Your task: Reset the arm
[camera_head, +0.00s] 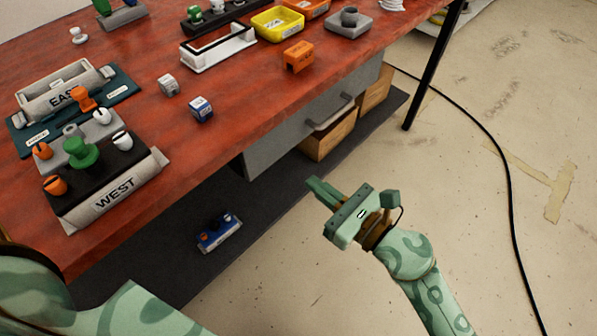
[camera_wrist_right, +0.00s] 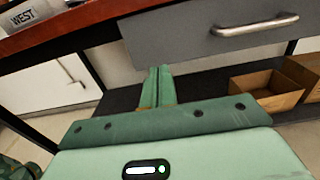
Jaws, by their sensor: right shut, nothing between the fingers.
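My right gripper (camera_head: 318,190) is green and hangs in free air in front of the table, to the right of the middle in the head view. In the right wrist view its two fingers (camera_wrist_right: 156,85) lie together, shut and empty, pointing toward the grey drawer. Parts of my left arm (camera_head: 130,310) show at the bottom left of the head view, but its gripper is not visible.
A red table (camera_head: 150,60) carries a WEST block (camera_head: 112,190), an EAST block (camera_head: 65,90), a yellow tray (camera_head: 278,24) and small cubes. Below are a grey drawer (camera_head: 285,135), wooden boxes (camera_head: 328,140) and a blue device (camera_head: 219,233). A black cable (camera_head: 490,145) crosses the open floor at right.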

